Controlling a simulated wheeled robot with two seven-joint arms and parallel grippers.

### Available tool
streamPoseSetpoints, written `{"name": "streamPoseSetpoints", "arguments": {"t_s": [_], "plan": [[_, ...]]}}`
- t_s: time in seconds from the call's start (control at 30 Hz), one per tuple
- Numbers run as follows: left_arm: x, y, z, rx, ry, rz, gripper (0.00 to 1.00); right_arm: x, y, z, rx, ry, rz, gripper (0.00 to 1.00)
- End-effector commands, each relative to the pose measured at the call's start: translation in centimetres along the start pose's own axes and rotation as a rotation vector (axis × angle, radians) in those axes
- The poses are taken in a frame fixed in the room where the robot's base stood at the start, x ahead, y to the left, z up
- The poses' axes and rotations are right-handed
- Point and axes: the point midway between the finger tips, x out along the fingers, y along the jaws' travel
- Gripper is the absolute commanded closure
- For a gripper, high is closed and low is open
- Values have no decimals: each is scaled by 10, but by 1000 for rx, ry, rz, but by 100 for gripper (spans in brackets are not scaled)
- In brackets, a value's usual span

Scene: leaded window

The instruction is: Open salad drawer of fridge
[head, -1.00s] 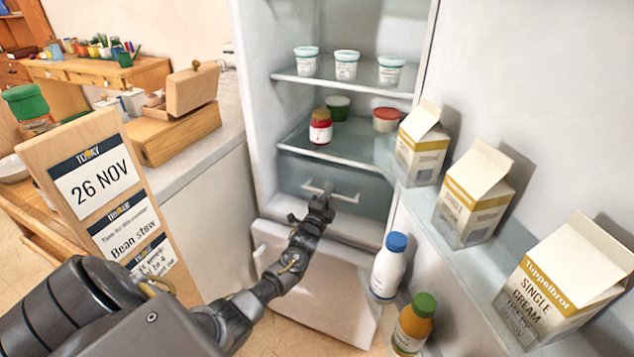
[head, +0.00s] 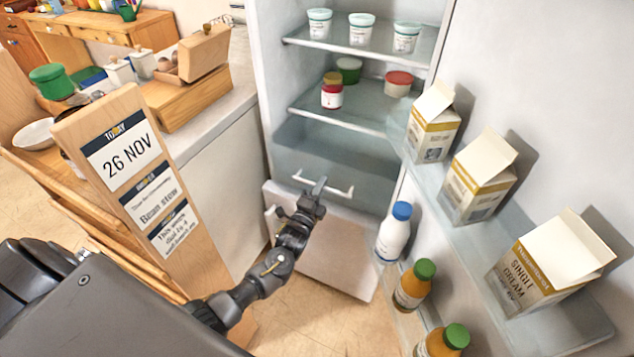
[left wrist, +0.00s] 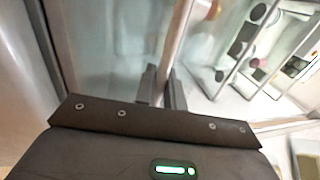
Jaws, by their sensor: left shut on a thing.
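The salad drawer (head: 365,172) is the pale grey-blue bin at the bottom of the fridge's inside, below the lower glass shelf. It stands partly pulled out, and its open top shows behind the front edge. Its white bar handle (head: 341,192) runs across the front. My left gripper (head: 318,187) is shut on the middle of this handle. In the left wrist view the handle bar (left wrist: 178,45) runs up from between the dark fingers (left wrist: 161,88). The fingers hide the gripped part. My right gripper is not in view.
The open fridge door at right holds cartons (head: 478,180), a white bottle (head: 394,232) and orange bottles (head: 414,285). A white panel (head: 325,250) lies below the drawer. A wooden menu board (head: 150,185) stands left of my arm. Pots (head: 362,30) stand on the shelves above.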

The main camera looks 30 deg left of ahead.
Motion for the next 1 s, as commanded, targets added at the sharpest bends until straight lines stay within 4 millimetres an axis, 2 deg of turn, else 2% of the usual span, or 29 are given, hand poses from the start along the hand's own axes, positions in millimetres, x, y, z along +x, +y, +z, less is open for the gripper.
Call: {"name": "streamPoseSetpoints", "arguments": {"t_s": [0.17,0.2,0.33,0.67,0.77,1.0], "plan": [[-1,1,0,0,1,2,100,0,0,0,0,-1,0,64],[-1,1,0,0,1,2,87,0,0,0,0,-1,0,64],[-1,1,1,0,-1,1,71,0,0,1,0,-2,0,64],[-5,1,1,0,-1,2,71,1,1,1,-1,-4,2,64],[-17,2,1,0,0,2,71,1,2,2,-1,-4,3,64],[-64,2,1,0,0,3,71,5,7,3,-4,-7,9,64]]}}
